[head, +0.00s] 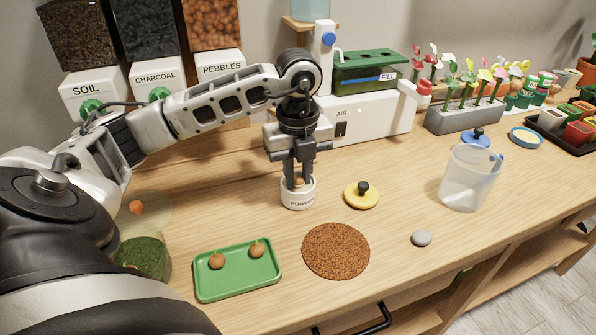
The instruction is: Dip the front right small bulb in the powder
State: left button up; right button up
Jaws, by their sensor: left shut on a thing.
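My left gripper (299,177) points straight down over the small white pot labelled POWDER (298,199). It is shut on a small brown bulb (298,183), which sits at the mouth of the pot between the fingertips. The bulb's lower part is hidden by the pot's rim, so I cannot tell how deep it is or whether it touches the powder. Two more small bulbs lie on the green tray (238,287), one left (216,261) and one right (257,249). My right gripper is not in view.
A yellow lid with a black knob (361,195) lies right of the pot. A round brown mat (336,251), a grey stone (421,238) and a clear pitcher (468,180) are on the table. The white AIR unit (370,119) stands behind. Bare wood lies between mat and pitcher.

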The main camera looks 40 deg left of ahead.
aim_at(298, 176)
pick_arm(q)
jog(key=shift+r+p, duration=2.9)
jog(key=shift+r, duration=0.55)
